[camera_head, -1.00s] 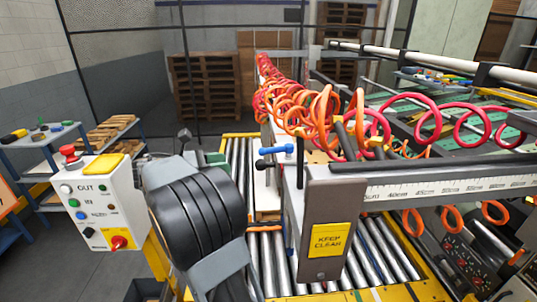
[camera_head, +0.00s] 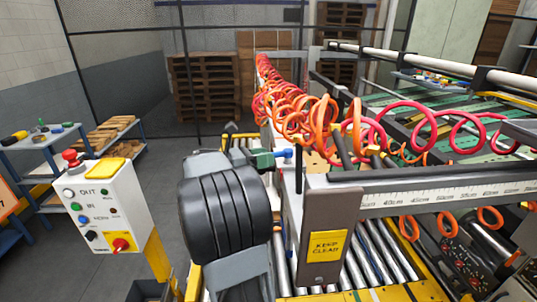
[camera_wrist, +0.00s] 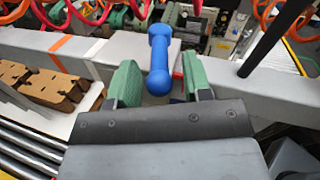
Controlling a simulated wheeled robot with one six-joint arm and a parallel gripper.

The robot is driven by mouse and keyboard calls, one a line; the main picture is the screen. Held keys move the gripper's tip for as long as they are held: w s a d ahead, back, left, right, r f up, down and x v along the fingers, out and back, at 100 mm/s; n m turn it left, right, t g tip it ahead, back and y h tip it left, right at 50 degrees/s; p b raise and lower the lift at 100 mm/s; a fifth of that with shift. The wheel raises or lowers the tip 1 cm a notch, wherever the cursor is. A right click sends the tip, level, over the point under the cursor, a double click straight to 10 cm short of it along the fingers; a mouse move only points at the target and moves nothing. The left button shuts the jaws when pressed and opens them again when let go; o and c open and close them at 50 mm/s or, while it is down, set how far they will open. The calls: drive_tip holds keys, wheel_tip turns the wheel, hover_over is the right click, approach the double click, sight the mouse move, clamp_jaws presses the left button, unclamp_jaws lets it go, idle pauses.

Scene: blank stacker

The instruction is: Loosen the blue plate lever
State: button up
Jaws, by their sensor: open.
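The blue plate lever (camera_wrist: 159,62) is a short blue handle with a rounded knob, mounted on the grey beam. In the wrist view it lies between the green finger pads of my gripper (camera_wrist: 160,82), with a visible gap on each side. My gripper is open and its pads flank the lever's lower end. In the head view the blue lever (camera_head: 284,153) shows only in part, at the right of my gripper (camera_head: 262,158). My own arm hides much of the area below it.
Red and orange coiled hoses (camera_head: 330,118) hang above and right of the lever. Steel rollers (camera_head: 375,250) lie below. A control box (camera_head: 104,205) stands at the left.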

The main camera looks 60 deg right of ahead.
drive_tip(key=shift+x, duration=0.85)
drive_tip(key=shift+c, duration=0.3)
clamp_jaws()
